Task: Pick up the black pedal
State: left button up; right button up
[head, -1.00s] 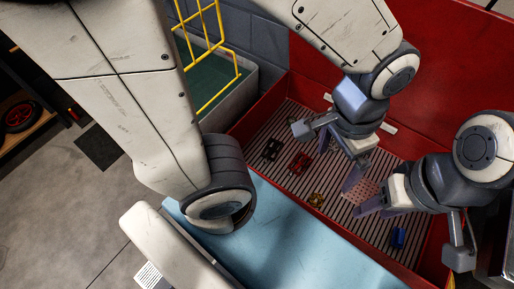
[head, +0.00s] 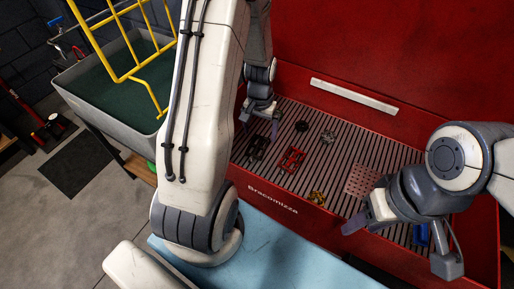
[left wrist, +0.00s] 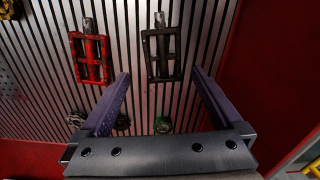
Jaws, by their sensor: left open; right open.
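The black pedal (head: 258,146) lies on the slatted floor of the red tray, at the left beside a red pedal (head: 291,160). In the left wrist view the black pedal (left wrist: 162,55) lies ahead of the fingertips, in line with the gap between them. My left gripper (head: 262,118) is open and empty, just behind the black pedal in the head view; the arm hides part of it. The red pedal also shows in the left wrist view (left wrist: 91,58), left of the jaws. My right gripper (head: 362,212) is open and empty over the tray's front right.
The tray also holds a black round part (head: 302,126), a grey round part (head: 327,137), a gold part (head: 317,197), a blue part (head: 420,235) and a pink perforated plate (head: 361,181). The red tray wall (head: 272,200) rises around them. A grey bin (head: 110,85) with a yellow rack stands left.

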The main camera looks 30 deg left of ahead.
aim_at(257, 146)
pick_arm(q)
jog(key=f, duration=0.5)
jog(key=shift+s+a+f, duration=0.2)
jog(key=shift+s+f, duration=0.1)
jog(key=shift+s, duration=0.1)
jog(key=c, duration=1.5)
jog(key=shift+r, duration=0.1)
